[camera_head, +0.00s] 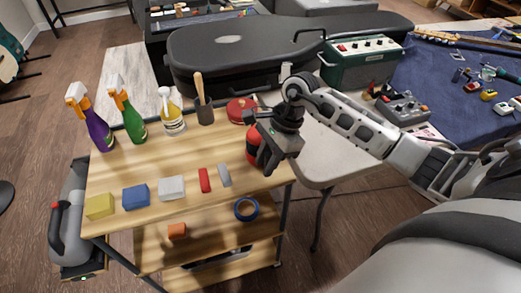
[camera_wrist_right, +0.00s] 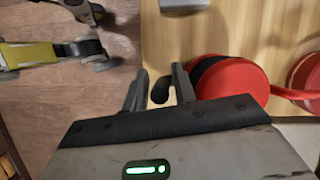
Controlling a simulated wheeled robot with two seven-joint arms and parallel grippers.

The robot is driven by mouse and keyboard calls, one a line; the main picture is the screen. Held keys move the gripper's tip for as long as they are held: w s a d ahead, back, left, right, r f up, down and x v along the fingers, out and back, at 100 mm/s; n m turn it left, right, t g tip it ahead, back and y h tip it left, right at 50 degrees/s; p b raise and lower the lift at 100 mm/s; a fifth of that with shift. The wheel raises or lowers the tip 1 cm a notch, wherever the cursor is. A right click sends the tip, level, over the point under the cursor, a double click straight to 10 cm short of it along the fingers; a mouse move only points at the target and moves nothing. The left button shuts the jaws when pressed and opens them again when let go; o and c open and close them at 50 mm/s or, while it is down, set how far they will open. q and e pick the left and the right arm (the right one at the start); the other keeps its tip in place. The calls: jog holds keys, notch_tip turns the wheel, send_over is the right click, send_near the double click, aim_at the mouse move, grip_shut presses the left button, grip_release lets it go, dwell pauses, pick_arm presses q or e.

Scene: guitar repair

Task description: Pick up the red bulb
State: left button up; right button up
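A red rounded object with a black band, which looks like the red bulb (camera_head: 251,147), stands near the right end of the wooden cart top. It also shows in the right wrist view (camera_wrist_right: 236,78), just right of the fingers. My right gripper (camera_head: 266,158) is over the cart's right edge and hides part of it. In the right wrist view the fingers (camera_wrist_right: 159,92) are apart, with a small black rounded tip between them. I cannot tell whether that tip belongs to the bulb. My left gripper is out of view.
A red round tin (camera_head: 241,108) lies behind the bulb. Spray bottles (camera_head: 133,122) and a dark cup with a wooden handle (camera_head: 205,113) stand along the back. Coloured blocks (camera_head: 136,197) and a grey piece (camera_head: 224,175) lie in front.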

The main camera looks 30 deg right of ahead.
aim_at(267, 153)
grip_shut()
jog(key=shift+r, duration=0.15)
jog(key=shift+w+r, duration=0.1)
jog(key=shift+r, duration=0.4)
jog(key=shift+s+d+r+b, duration=0.1)
jog(key=shift+r+b, duration=0.15)
jog(key=shift+r, duration=0.35)
jog(key=shift+s+d+r+b, duration=0.1)
jog(key=shift+r+b, duration=0.15)
jog(key=shift+r, duration=0.3)
pick_arm(q)
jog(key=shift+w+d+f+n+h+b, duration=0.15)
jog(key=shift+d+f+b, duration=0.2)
jog(key=shift+b, duration=0.65)
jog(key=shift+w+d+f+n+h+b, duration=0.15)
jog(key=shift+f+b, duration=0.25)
jog(key=shift+b, duration=0.6)
pick_arm(e)
jog(key=s+d+r, duration=0.6)
jog(key=s+r, duration=0.3)
jog(key=s, duration=0.3)
jog(key=shift+r, duration=0.25)
